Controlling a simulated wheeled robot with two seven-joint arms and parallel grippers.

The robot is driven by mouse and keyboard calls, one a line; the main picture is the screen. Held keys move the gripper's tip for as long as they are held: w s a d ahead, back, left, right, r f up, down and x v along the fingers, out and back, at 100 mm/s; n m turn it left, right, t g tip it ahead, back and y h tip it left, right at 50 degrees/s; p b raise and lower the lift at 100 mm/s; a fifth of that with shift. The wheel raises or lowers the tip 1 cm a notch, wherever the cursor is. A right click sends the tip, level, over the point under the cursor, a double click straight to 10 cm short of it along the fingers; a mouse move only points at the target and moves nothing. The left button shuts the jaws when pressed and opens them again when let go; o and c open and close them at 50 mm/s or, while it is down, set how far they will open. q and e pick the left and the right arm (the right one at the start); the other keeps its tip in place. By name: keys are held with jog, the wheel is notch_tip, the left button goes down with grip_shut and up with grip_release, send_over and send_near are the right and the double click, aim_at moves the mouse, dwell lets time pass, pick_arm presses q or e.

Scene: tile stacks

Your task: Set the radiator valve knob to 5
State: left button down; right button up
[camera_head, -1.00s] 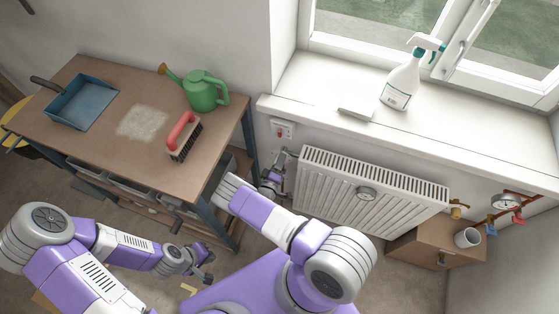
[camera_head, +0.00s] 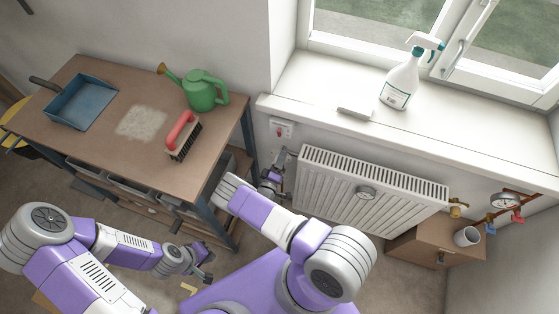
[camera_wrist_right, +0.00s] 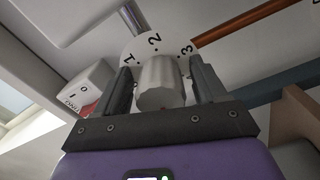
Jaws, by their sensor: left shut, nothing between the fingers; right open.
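The radiator valve knob (camera_wrist_right: 160,84) is a pale grey ribbed cylinder in the right wrist view. It sits in front of a white dial plate (camera_wrist_right: 152,43) on which 1, 2 and 3 show; 5 is not in sight and I cannot make out a pointer. My right gripper (camera_wrist_right: 164,80) is open with its dark fingers on either side of the knob; I cannot tell whether they touch it. In the head view my right gripper (camera_head: 274,180) is at the radiator's left end, where the knob is hard to make out. My left gripper (camera_head: 206,277) is shut and empty, low beside the workbench.
The white radiator (camera_head: 365,195) hangs under the windowsill (camera_head: 430,145). A switch box (camera_head: 281,130) is above my right gripper and also shows in the right wrist view (camera_wrist_right: 88,90). The workbench (camera_head: 95,150) stands close on the left. A wooden cabinet (camera_head: 425,250) is at the right.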

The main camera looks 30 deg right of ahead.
jog(key=v, duration=0.7)
jog(key=shift+s+p, duration=0.2)
jog(key=shift+p, duration=0.25)
jog(key=shift+a, duration=0.1)
